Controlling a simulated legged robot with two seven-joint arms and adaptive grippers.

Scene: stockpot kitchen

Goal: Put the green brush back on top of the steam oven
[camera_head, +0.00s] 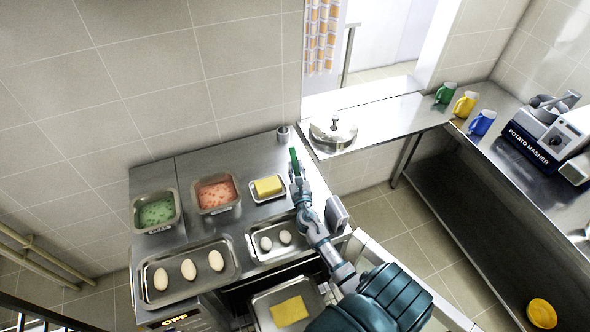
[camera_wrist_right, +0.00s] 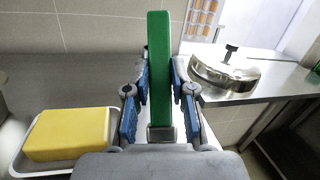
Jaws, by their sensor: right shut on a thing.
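The green brush (camera_head: 293,156) is in my right gripper (camera_head: 297,172), near the right end of the steel top of the steam oven (camera_head: 262,211). In the right wrist view the brush (camera_wrist_right: 159,75) stands lengthwise between the two blue-padded fingers of the right gripper (camera_wrist_right: 160,85), which are shut on it. The head view does not clearly show whether the brush touches the steel top. My left gripper is not in view.
On the steel top are a tray with a yellow block (camera_head: 268,186), pans of green (camera_head: 157,211) and pink (camera_head: 216,194) food, trays of eggs (camera_head: 188,269) and a small metal cup (camera_head: 283,133). A lidded pot (camera_head: 333,132) stands to the right.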

